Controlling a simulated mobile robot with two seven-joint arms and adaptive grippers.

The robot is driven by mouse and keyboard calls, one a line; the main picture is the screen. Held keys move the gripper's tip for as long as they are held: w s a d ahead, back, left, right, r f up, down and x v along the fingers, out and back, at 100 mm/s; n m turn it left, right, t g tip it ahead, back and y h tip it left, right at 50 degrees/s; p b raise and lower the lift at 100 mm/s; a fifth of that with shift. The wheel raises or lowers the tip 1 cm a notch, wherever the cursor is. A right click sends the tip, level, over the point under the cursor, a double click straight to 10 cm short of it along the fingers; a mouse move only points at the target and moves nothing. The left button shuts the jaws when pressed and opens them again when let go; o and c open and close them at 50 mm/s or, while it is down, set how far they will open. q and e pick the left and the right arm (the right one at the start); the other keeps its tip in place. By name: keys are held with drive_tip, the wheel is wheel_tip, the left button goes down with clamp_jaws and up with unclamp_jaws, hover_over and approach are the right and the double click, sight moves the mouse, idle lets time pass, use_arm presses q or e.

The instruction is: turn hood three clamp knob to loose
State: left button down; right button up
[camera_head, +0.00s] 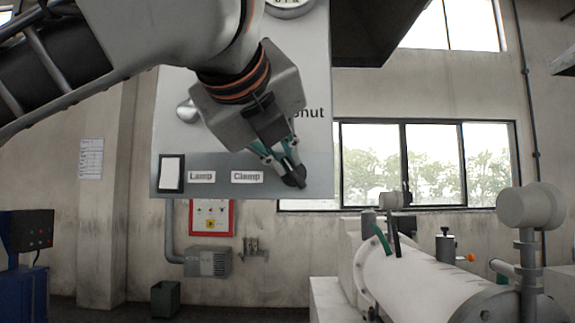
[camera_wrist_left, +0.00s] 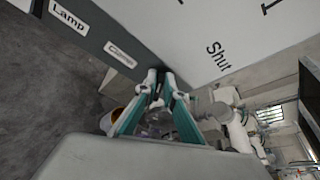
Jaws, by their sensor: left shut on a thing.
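The hood panel (camera_head: 318,100) hangs in front of me, with a grey lower strip carrying a "Lamp" label (camera_head: 202,177) and a "Clamp" label (camera_head: 247,177). The dark clamp knob (camera_head: 298,180) sits on this strip, right of the "Clamp" label. My left gripper (camera_head: 291,170) reaches down in front of the panel and is shut on the knob. In the left wrist view the fingertips (camera_wrist_left: 162,80) close together just beyond the "Clamp" label (camera_wrist_left: 120,54); they hide most of the knob, so its pointer angle cannot be read. My right gripper is in neither view.
A lamp switch (camera_head: 171,172) is at the strip's left end. A round metal knob (camera_head: 187,111) and a dial (camera_head: 289,5) are higher on the panel. A white cylindrical machine (camera_head: 430,285) stands at lower right. A red-framed box (camera_head: 211,216) hangs on the wall behind.

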use_arm(q)
drive_tip(key=n+h+b, duration=0.1)
drive_tip(key=n, duration=0.1)
drive_tip(key=f+n+t+h+b, duration=0.1)
drive_tip(key=n+b, duration=0.1)
drive_tip(key=a+f+n+h+b, duration=0.1)
drive_tip(key=n, duration=0.1)
drive_tip(key=shift+w+f+n+t, duration=0.1)
drive_tip(key=shift+n+t, duration=0.3)
drive_tip(key=shift+a+f+n+t+h+b, duration=0.15)
drive_tip(key=shift+n+t+h+b, duration=0.25)
drive_tip(key=shift+n+b, duration=0.5)
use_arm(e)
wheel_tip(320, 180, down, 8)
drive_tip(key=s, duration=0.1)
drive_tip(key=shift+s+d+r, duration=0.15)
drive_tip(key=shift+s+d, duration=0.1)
use_arm(q)
drive_tip(key=c, duration=2.1)
unclamp_jaws()
drive_tip(key=shift+c, duration=0.2)
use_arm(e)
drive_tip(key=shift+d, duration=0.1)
